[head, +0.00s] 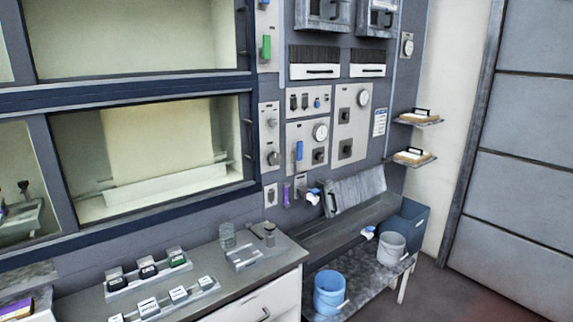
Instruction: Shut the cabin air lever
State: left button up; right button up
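Several coloured levers or handles sit on the wall panels in the head view. A green handle (266,48) stands upright on a narrow light plate at the top. A blue handle (299,151) hangs upright on a grey panel beside a round gauge (320,132). A purple handle (286,193) sits lower, on a small plate. The labels are too small to read, so I cannot tell which one is the cabin air lever. Neither of my grippers is in view.
A counter (240,285) with racks of small blocks (150,268) runs along the front. A low shelf holds a blue bucket (328,291) and a grey bucket (391,248). Two small wall shelves (418,119) project at right. Open floor (440,285) lies at lower right.

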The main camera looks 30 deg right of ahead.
aim_at(299, 155)
jog(key=z, duration=1.1)
jog(key=i+l+u, duration=0.1)
jog(key=u, duration=0.4)
jog(key=i+l+u, duration=0.15)
jog(key=l, duration=0.2)
jog(key=i+l+u, duration=0.2)
jog(key=l+u, duration=0.15)
jog(key=l, duration=0.3)
jog(key=i+l, duration=0.15)
jog(key=l, duration=0.4)
jog(key=i+l+u, duration=0.15)
jog(key=l, duration=0.35)
jog(key=i+l, duration=0.1)
jog(key=l, duration=0.45)
jog(key=i+l+u, duration=0.1)
jog(key=l, duration=0.45)
